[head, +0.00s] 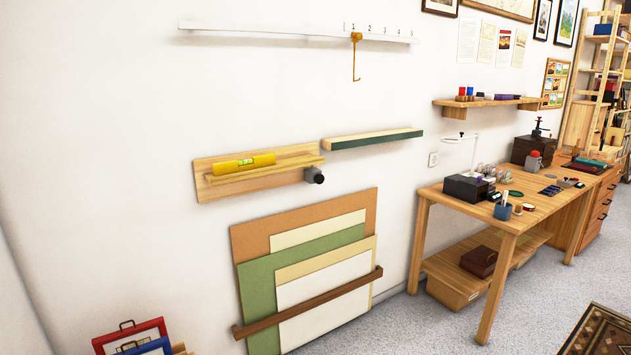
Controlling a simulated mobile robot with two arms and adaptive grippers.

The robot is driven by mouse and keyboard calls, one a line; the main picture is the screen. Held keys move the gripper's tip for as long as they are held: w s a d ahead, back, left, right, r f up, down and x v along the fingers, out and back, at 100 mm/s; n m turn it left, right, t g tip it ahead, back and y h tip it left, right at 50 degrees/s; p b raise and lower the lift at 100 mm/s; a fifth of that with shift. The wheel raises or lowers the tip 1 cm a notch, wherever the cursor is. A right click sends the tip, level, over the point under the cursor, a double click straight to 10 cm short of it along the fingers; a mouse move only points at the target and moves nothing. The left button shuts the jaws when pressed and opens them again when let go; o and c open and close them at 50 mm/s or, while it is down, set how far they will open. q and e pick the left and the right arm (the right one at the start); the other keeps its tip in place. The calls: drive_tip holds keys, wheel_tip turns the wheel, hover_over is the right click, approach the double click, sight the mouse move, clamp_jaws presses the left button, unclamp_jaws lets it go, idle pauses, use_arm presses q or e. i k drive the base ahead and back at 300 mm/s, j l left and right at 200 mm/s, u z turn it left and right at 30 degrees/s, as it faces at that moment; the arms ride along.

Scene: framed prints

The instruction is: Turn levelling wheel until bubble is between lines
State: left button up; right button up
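The vial is too small to tell where the bubble sits against the lines. A dark grey levelling wheel (314,176) sticks out at the board's lower right end. Nothing touches the wheel. Neither of my grippers shows in the head view.
A green-fronted ledge (373,140) is on the wall just right of the board. A white numbered rail (290,31) with a hook hangs above. Mat boards (262,305) lean in a wall rack below. A wooden workbench (530,215) stands at right. The wall left of the board is bare.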

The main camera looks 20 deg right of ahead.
sight(318, 179)
drive_tip(key=i+l+u, duration=0.1)
drive_tip(key=i+l, duration=0.55)
drive_tip(key=l, duration=0.3)
drive_tip(key=j+u, duration=0.05)
